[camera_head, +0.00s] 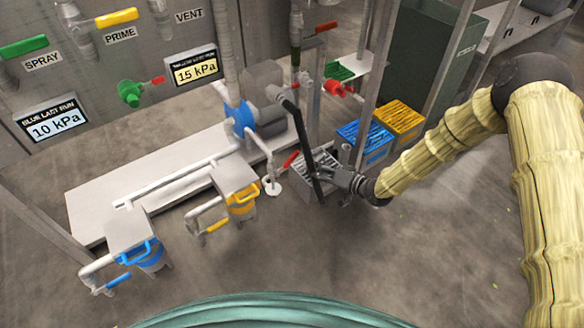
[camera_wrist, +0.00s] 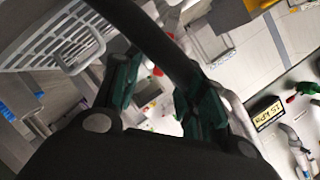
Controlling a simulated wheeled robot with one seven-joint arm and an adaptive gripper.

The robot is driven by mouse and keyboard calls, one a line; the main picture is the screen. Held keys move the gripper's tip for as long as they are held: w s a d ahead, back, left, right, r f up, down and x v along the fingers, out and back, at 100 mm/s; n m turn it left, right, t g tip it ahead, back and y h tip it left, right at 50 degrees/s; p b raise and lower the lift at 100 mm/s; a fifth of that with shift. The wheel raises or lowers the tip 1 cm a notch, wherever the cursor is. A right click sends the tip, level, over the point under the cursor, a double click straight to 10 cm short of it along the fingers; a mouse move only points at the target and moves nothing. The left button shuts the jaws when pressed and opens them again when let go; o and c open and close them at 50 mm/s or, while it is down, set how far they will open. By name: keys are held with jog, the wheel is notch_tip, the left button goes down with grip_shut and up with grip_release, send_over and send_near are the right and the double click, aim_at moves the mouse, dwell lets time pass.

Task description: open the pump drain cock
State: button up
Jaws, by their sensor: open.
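The blue-and-grey pump (camera_head: 243,119) stands on a pale plinth left of my arm. A dark bar (camera_head: 302,122) stands close to the fingers and crosses the wrist view (camera_wrist: 150,38). Small red spots show beyond the fingers, too small to identify.
A grey slatted crate (camera_head: 307,182) lies beneath my gripper. Blue (camera_head: 376,153) and yellow (camera_head: 404,125) crates stand behind. Gauges read 10 kPa (camera_head: 55,122) and 15 kPa (camera_head: 195,69).

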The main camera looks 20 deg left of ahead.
aim_at(294, 159)
jog(key=shift+y, duration=0.3)
jog(key=b+x, duration=0.1)
jog(key=x, duration=0.2)
jog(key=b+x, duration=0.2)
jog(key=x, duration=0.2)
jog(key=b+x, duration=0.1)
jog(key=x, duration=0.2)
jog(key=shift+w+a+r, duration=0.1)
jog(key=shift+w+r, duration=0.15)
jog(key=shift+w, duration=0.2)
jog(key=shift+b+x, duration=0.55)
jog(key=shift+x, duration=0.35)
jog(key=shift+r, duration=0.15)
jog(key=shift+c, duration=0.5)
grip_shut()
